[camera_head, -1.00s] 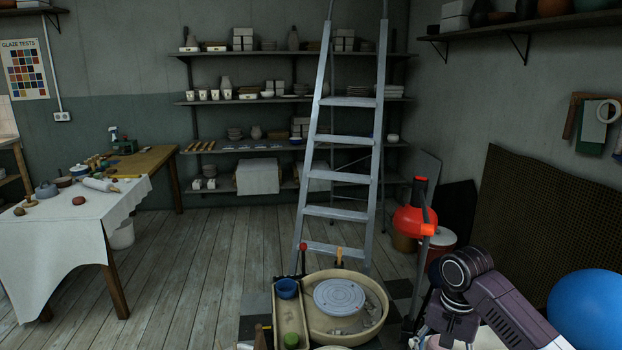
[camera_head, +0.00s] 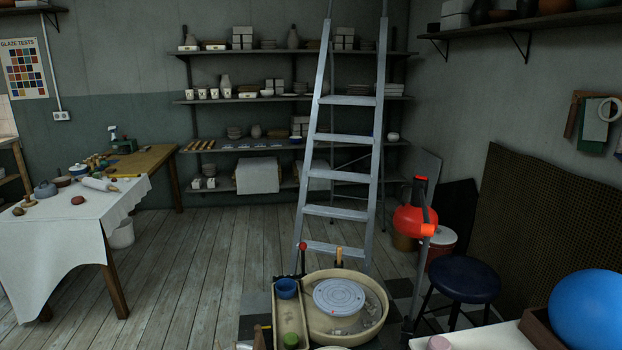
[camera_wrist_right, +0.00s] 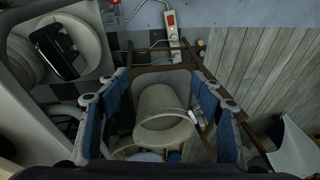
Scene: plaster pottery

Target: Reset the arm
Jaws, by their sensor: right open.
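My right gripper (camera_wrist_right: 160,80) shows in the right wrist view. Its two blue-padded fingers stand wide apart, with nothing held between them. Past the fingers, a pale bucket (camera_wrist_right: 165,118) lies lower down in the gap, apart from them as far as I can tell. No arm or gripper of mine shows in the head view now. My left gripper is in neither view.
A pottery wheel (camera_head: 340,297) in a cream basin stands at the bottom centre. A dark stool (camera_head: 466,279), a red lamp (camera_head: 415,220) and a blue ball (camera_head: 590,310) are to the right. A ladder (camera_head: 340,140) leans behind. The floor left of centre is clear.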

